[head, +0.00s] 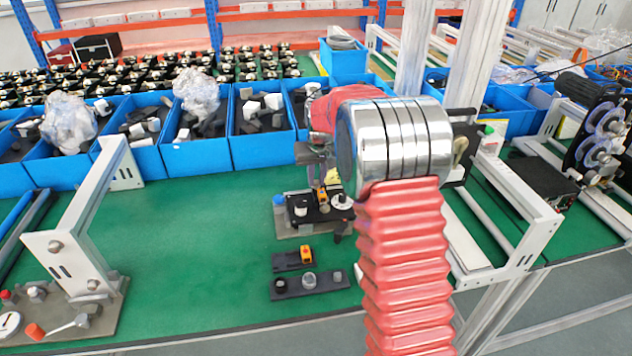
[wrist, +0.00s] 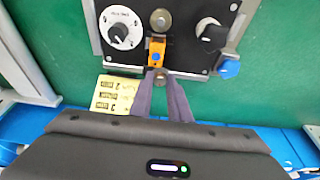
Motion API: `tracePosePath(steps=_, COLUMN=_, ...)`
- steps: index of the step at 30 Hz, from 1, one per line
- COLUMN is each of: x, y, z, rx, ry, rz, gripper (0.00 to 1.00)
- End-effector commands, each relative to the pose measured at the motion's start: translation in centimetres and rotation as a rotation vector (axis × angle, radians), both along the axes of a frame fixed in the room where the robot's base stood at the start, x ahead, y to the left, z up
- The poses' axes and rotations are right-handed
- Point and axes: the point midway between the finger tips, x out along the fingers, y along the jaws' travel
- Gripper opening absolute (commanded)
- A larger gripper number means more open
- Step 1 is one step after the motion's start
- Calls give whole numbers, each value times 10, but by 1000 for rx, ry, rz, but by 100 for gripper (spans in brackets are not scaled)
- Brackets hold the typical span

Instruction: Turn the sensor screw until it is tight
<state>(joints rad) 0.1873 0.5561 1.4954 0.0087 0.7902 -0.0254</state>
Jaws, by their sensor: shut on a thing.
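An orange sensor (wrist: 156,50) is mounted on a black panel (wrist: 188,60) in the wrist view, between a white dial (wrist: 121,28) and a black knob (wrist: 211,33). My gripper (wrist: 160,77) is shut on the sensor screw (wrist: 161,78), a small round metal head just below the sensor. The fingertips hide part of the screw, and I cannot see its thread or how far in it is. In the head view the sensor (head: 322,197) sits on the same panel (head: 318,214), with my gripper (head: 321,178) over its far side.
A blue knob (wrist: 228,68) and yellow label (wrist: 118,94) lie close to the fingers. A dark strip with round parts (head: 309,284) and another orange sensor (head: 306,253) lie in front. Blue bins (head: 195,158) line the back; white frames (head: 85,220) stand left and right. Green mat between is clear.

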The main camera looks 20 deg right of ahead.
Motion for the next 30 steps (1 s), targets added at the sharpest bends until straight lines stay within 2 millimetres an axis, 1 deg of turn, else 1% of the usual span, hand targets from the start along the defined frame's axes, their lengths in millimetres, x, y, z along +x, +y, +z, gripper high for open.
tracePosePath(steps=5, x=0, y=1, z=0, rx=0, ry=1, rz=-58, gripper=0)
tracePosePath(steps=30, x=3, y=4, z=-1, rx=-2, ry=-2, rz=-545, gripper=0)
